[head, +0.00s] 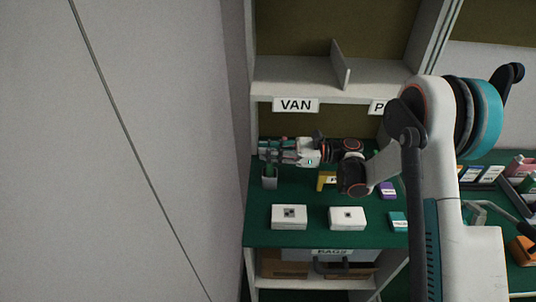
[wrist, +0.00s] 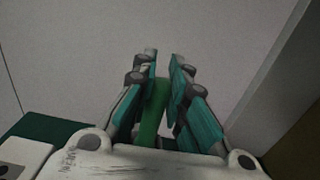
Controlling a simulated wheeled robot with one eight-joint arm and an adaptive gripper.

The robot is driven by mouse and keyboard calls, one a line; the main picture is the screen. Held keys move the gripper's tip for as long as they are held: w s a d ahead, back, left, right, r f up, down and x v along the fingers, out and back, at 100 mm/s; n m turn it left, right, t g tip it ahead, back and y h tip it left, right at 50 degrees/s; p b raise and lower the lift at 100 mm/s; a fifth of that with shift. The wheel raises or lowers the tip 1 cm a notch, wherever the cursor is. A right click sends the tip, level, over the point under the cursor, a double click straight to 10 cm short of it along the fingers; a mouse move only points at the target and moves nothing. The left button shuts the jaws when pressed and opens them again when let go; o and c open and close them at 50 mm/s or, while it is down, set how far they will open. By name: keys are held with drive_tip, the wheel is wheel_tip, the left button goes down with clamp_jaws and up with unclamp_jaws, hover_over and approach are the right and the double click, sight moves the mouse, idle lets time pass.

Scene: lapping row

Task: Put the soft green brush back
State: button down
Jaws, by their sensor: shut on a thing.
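My gripper (head: 275,151) reaches left over the left end of the green shelf surface. In the wrist view its teal-padded fingers (wrist: 168,80) are shut on the soft green brush (wrist: 153,112), which shows as a green strip between them. In the head view a bit of green, likely the brush (head: 268,170), shows just below the fingers, at the mouth of a small grey holder (head: 269,182). The fingers hide most of the brush. I cannot tell how deep its lower end sits in the holder.
Two white boxes (head: 289,217) (head: 347,218) lie in front on the green surface (head: 265,238). A yellow item (head: 325,180), a purple item (head: 388,190) and a teal item (head: 398,221) stand to the right. A wall (head: 170,150) is close on the left; a shelf labelled VAN (head: 295,105) is above.

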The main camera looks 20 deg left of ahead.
drive_tip(key=c, duration=1.5)
unclamp_jaws()
drive_tip(key=shift+f, duration=0.15)
drive_tip(key=p+v, duration=0.3)
drive_tip(key=v, duration=0.9)
